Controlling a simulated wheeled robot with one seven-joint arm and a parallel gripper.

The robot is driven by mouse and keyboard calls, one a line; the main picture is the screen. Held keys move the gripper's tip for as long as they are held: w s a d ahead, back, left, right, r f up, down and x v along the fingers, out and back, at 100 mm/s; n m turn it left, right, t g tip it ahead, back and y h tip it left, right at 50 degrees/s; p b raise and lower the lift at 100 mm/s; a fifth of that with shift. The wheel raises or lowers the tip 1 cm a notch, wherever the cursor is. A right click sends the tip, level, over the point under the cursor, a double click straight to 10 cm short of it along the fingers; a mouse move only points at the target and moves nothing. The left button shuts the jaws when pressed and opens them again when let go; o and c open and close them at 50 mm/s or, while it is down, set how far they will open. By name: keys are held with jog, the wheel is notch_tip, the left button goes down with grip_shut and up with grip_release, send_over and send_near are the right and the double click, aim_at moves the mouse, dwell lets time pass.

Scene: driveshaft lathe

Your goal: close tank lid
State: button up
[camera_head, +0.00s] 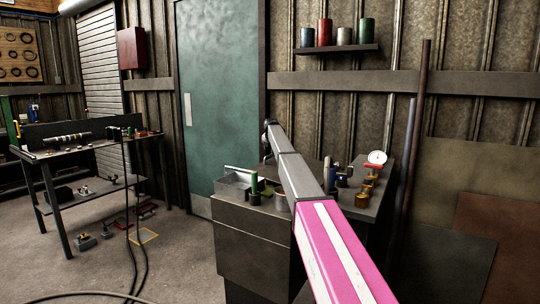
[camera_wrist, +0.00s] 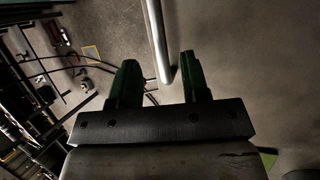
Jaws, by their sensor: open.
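In the wrist view my gripper (camera_wrist: 156,75) has two green fingers spread apart. A pale metal bar (camera_wrist: 156,40) comes down from the top edge and ends between the fingertips, nearer the right one. I see no finger closed on it, and cannot tell whether it touches. I cannot tell whether this bar belongs to the tank lid. In the head view my pink-and-white arm reaches over a dark grey cabinet-like body (camera_head: 252,245), which may be the tank. My fingers are not clear there, and no lid can be made out with certainty.
A metal tray (camera_head: 232,188) and small bottles stand on the cabinet top, left of my arm. A dial gauge (camera_head: 376,158) and brass parts stand to the right. Upright pipes (camera_head: 414,150) lean nearby. A workbench (camera_head: 85,150) is at left, with cables on the floor.

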aim_at(268, 162)
jog(key=shift+x, duration=1.95)
grip_shut()
jog(key=shift+w+a+f, duration=0.1)
jog(key=shift+a+f, duration=0.1)
jog(key=shift+f, duration=0.9)
jog(key=shift+w+a+f, duration=0.1)
jog(key=shift+a+f, duration=0.1)
jog(key=shift+f, duration=0.95)
grip_release()
jog(key=shift+w+f, duration=0.1)
jog(key=v, duration=1.1)
jog(key=shift+a, duration=0.15)
